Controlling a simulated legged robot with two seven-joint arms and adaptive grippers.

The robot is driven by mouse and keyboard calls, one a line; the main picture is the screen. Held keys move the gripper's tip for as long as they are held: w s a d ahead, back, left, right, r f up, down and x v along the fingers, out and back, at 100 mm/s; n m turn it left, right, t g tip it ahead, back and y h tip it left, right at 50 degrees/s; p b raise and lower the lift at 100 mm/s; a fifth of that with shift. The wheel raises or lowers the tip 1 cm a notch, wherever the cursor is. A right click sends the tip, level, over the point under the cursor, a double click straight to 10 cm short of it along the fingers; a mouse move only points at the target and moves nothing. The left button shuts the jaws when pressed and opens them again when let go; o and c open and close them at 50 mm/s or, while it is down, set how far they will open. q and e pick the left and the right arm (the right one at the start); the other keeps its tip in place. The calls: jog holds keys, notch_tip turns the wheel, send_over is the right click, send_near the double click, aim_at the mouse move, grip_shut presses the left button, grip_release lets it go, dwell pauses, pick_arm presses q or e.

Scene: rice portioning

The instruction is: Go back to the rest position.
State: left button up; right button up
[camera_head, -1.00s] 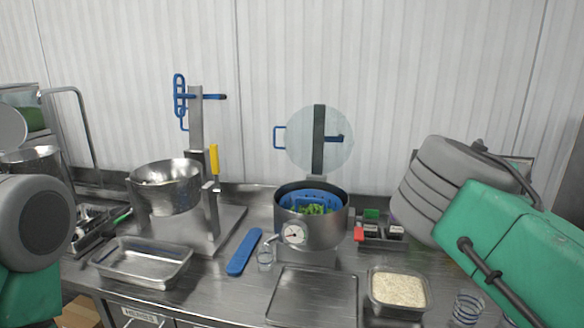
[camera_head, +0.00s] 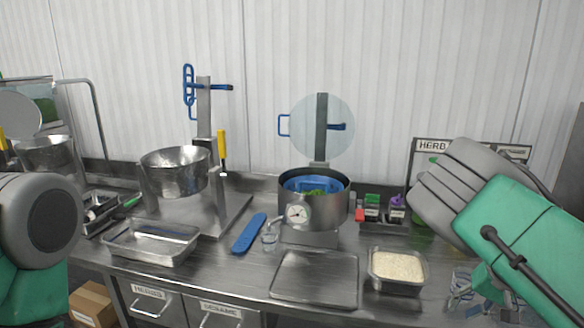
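My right arm, green with a ribbed grey joint, comes in from the right edge. What looks like my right gripper (camera_head: 488,298) shows small below it at the lower right, partly covered by the arm and cluttered with a clear, blue-banded vessel; its finger spacing is unclear. My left arm shows only as a grey round joint and green link at the left edge; its gripper is out of view. On the counter, a container of rice (camera_head: 398,268) stands left of the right arm, beside a flat, empty metal tray (camera_head: 315,278).
A steel pot (camera_head: 310,208) with a dial and a blue insert holding greens stands mid-counter. A metal bowl (camera_head: 175,172) on a stand, an empty pan (camera_head: 151,242), a blue utensil (camera_head: 249,233) and a small glass (camera_head: 269,238) are to its left. A herb sign (camera_head: 430,146) stands behind.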

jog(key=s+a+f+n+t+b, duration=0.1)
jog(key=s+a+f+b, duration=0.2)
jog(key=f, duration=0.4)
jog(key=s+a+f+t+h+b, duration=0.1)
jog(key=s+f+b, duration=0.1)
jog(key=s+f, duration=0.35)
jog(key=s+a+f+n+b, duration=0.1)
jog(key=s+a+f+b, duration=0.15)
jog(key=f, duration=0.55)
jog(key=s+a+f+n+g+b, duration=0.1)
jog(key=s+a+f+b, duration=0.1)
jog(key=s, duration=0.5)
jog(key=s+a+f+n+g+h+b, duration=0.1)
jog(key=s+a+f+n+g+b, duration=0.1)
jog(key=s, duration=0.5)
jog(key=s+a+f+n+g+b, duration=0.1)
jog(key=s+a+f+b, duration=0.1)
jog(key=s, duration=0.5)
jog(key=a+f, duration=0.1)
jog(key=a, duration=0.1)
jog(key=shift+s+a+f+h, duration=0.2)
jog(key=shift+s+a+h, duration=0.1)
jog(key=shift+h, duration=0.1)
